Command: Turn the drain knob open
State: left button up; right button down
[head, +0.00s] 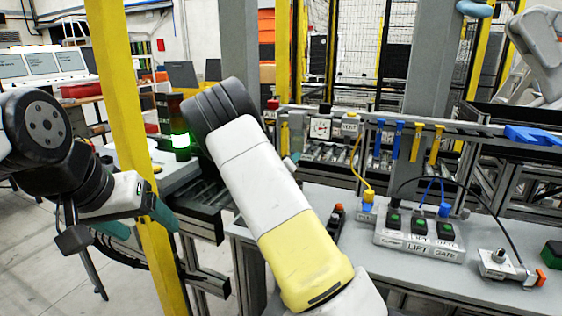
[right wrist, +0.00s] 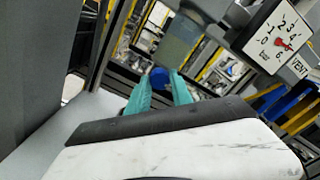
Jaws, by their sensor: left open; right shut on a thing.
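In the right wrist view, a small round blue knob (right wrist: 159,77) sits between the teal fingertips of my right gripper (right wrist: 158,90), which is shut on it. No label on this knob is readable, and how far it is turned cannot be told. My left gripper (head: 138,221) is open and empty at the left of the head view, by the yellow post and well away from the knob.
A gauge (head: 320,127) stands beside a VENT label (head: 350,128); the gauge also shows in the right wrist view (right wrist: 283,42). The grey bench (head: 400,262) carries a LIFT GATE button box (head: 418,246) and cables. A yellow post (head: 125,110) stands near my left gripper.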

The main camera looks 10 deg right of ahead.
dwell(0.4)
jog(key=c, duration=1.1)
grip_release()
jog(key=shift+c, duration=0.2)
jog(key=v, duration=0.8)
jog(key=shift+w, duration=0.15)
